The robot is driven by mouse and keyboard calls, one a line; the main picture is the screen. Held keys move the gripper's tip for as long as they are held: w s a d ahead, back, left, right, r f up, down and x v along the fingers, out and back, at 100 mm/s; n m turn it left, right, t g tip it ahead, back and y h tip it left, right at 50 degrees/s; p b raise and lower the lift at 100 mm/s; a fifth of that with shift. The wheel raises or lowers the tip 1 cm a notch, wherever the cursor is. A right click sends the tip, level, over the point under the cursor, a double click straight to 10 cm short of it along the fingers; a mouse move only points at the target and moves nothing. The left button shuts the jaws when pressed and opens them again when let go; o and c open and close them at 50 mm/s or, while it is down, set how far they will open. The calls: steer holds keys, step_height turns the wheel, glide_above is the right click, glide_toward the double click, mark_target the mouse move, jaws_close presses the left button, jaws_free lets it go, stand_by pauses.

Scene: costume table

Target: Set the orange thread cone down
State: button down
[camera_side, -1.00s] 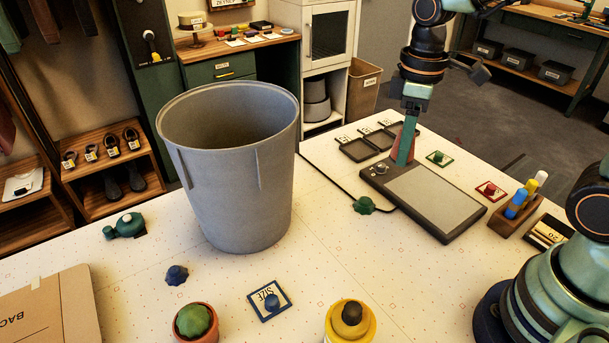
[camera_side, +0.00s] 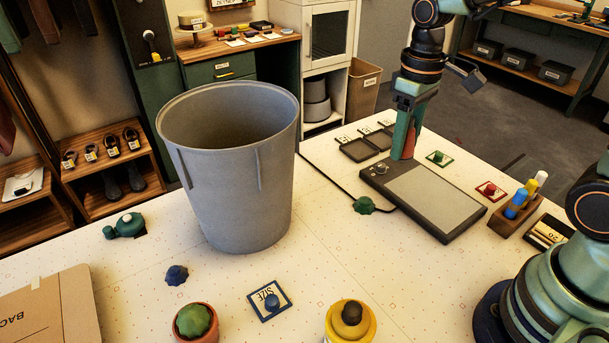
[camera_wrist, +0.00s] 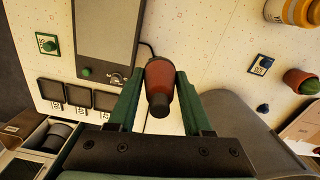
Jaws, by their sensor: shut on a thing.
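The orange thread cone, reddish-orange with a dark tip, is between my fingers in the wrist view (camera_wrist: 160,76). In the side view a strip of the cone (camera_side: 411,141) shows beside a green finger. My gripper (camera_wrist: 158,82) is shut on it, one finger on each side. In the side view my gripper (camera_side: 403,152) points down by the far end of the dark flat device with a grey panel (camera_side: 433,195). I cannot tell whether the cone's lower end touches the surface; part of it is hidden by the finger.
A tall grey bin (camera_side: 228,170) stands left of my gripper. A green knob (camera_side: 363,205), a blue-edged card (camera_side: 270,300), a potted cactus (camera_side: 195,323) and a yellow jar (camera_side: 350,325) are nearer. White table between bin and device is mostly clear.

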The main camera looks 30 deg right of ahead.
mark_target(383, 243)
steer(key=s+a+r+n, duration=0.2)
steer(key=s+a+n, duration=0.2)
steer(key=n, duration=0.9)
steer(key=shift+a, duration=0.3)
steer(key=shift+f, duration=0.1)
step_height(383, 243, down, 19)
steer(key=shift+w+f, duration=0.1)
steer(key=shift+f, duration=0.1)
steer(key=shift+f, duration=0.2)
steer(key=shift+c, duration=1.6)
jaws_free()
